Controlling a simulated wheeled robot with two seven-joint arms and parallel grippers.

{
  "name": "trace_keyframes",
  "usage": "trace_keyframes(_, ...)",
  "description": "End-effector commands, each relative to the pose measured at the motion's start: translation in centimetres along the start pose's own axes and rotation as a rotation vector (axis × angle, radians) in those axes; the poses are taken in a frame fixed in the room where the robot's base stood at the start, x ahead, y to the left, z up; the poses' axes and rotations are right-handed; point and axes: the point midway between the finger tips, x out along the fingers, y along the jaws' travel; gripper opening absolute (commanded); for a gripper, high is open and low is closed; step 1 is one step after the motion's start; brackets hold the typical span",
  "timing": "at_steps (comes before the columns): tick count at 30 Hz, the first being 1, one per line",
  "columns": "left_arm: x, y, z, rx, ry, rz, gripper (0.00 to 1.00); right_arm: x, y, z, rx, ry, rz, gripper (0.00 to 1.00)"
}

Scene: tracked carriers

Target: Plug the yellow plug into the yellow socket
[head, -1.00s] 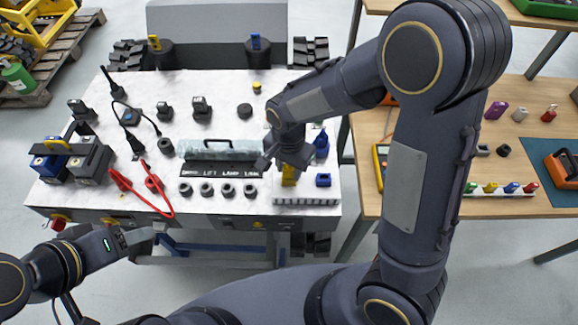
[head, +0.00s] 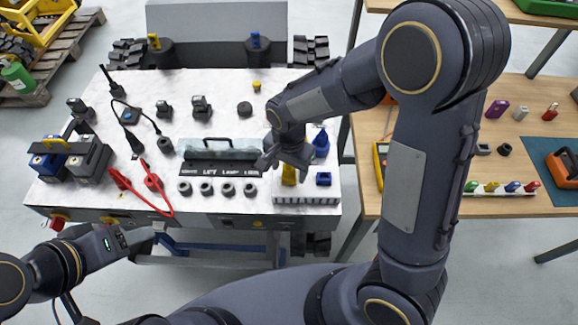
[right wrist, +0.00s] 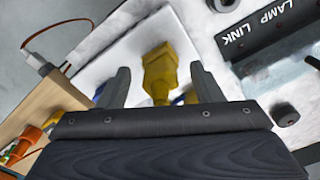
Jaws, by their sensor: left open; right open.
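The yellow plug (head: 289,175) stands on the white board (head: 306,197) at the right front of the workbench. In the right wrist view the yellow plug (right wrist: 160,72) sits between the fingers of my right gripper (right wrist: 163,88), with gaps on both sides. My right gripper (head: 287,161) is open just above and around it. No separate yellow socket shows; the plug and gripper may cover it, and I cannot tell how deep the plug sits. A blue socket (head: 323,179) is beside it on the right. My left gripper (head: 138,240) is open, empty, off the bench's front left.
A blue plug-like piece (head: 321,145) stands behind the blue socket. A labelled black panel (head: 218,169) and several dark rings lie left of the board. A red cable (head: 143,198) lies further left. A wooden table (head: 420,200) is at the right.

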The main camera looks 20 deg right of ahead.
Motion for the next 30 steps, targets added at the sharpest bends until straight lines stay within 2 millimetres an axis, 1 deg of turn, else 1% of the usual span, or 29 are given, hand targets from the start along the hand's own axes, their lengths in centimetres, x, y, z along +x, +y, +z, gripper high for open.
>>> trace_keyframes(2,0.0,0.0,0.0,0.000,0.000,0.000,0.54,-0.3,0.0,0.0,0.000,0.001,-0.002,0.59)
trace_keyframes(5,0.0,0.0,0.0,0.000,0.000,0.000,0.54,-1.4,-0.1,0.0,0.000,0.002,-0.006,0.59)
trace_keyframes(12,0.0,0.0,0.0,0.000,0.000,0.000,0.54,-5.6,-0.1,0.0,0.000,0.001,-0.006,0.59)
trace_keyframes(15,0.0,0.0,0.0,0.000,0.000,0.000,0.54,-6.8,-0.1,0.0,0.000,0.001,-0.004,0.59)
trace_keyframes(18,0.0,0.0,0.0,0.000,0.000,0.000,0.54,-7.6,-0.1,0.0,-0.001,0.001,-0.002,0.59)
trace_keyframes(23,0.0,0.0,0.0,0.000,0.000,0.000,0.54,-7.9,0.1,0.0,-0.001,-0.002,-0.002,0.59)
trace_keyframes(26,0.0,0.0,0.0,0.000,0.000,0.000,0.54,-8.5,0.9,-0.2,-0.017,-0.021,-0.030,0.59)
trace_keyframes(29,0.0,0.0,0.0,0.000,0.000,0.000,0.54,-9.9,3.1,-0.3,-0.067,-0.056,-0.100,0.59)
trace_keyframes(30,0.0,0.0,0.0,0.000,0.000,0.000,0.54,-10.6,4.2,-0.4,-0.097,-0.069,-0.141,0.59)
